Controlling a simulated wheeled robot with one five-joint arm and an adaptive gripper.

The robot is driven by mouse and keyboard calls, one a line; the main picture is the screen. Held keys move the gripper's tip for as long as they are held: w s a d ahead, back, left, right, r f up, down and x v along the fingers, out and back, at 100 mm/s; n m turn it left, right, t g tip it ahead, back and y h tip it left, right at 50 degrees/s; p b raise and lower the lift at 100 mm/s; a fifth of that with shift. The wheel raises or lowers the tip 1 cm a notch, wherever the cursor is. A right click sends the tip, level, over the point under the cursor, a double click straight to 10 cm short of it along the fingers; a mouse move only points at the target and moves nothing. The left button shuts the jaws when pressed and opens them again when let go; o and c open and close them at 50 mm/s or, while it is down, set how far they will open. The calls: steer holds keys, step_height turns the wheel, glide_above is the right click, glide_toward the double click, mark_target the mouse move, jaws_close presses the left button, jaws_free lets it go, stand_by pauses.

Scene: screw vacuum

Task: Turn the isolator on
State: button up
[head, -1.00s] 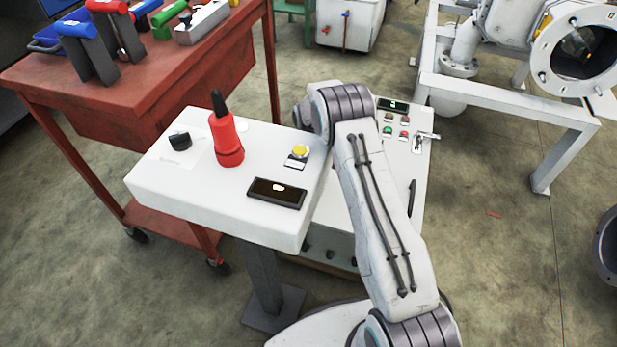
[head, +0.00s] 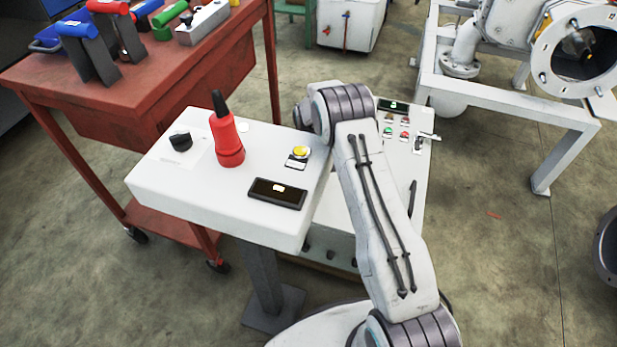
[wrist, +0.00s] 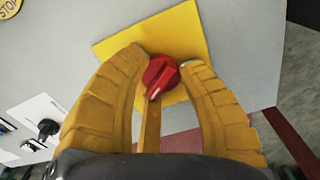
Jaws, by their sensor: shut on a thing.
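The isolator is a red rotary knob (wrist: 161,74) with a pale pointer line, on a yellow plate (wrist: 182,28) on a light grey panel in the wrist view. The line slants from upper right to lower left. My gripper (wrist: 164,61) has its two yellow fingers on either side of the knob and is shut on it. The fingers cover part of the plate. In the head view my arm (head: 375,205) reaches forward over the white console, and the gripper and isolator are hidden.
The white console (head: 165,190) carries a red cone-shaped thing (head: 227,142), a black knob (head: 180,140) and a yellow button (head: 301,152). A red tool trolley (head: 150,75) stands behind it at left. A white pipe frame (head: 500,100) stands at right. The floor at right is mostly clear.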

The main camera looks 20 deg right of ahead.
steer(key=m, duration=0.4)
steer(key=shift+s+f+m, duration=0.2)
steer(key=shift+s+m, duration=0.05)
steer(key=shift+m, duration=0.05)
steer(key=m, duration=0.3)
steer(key=shift+m, duration=0.3)
steer(key=m, duration=0.4)
steer(key=shift+s+f+m, duration=0.1)
steer(key=shift+m, duration=1.9)
steer(key=shift+a, duration=0.1)
steer(key=o, duration=1.2)
steer(key=shift+w, duration=0.2)
steer(key=shift+r, duration=0.2)
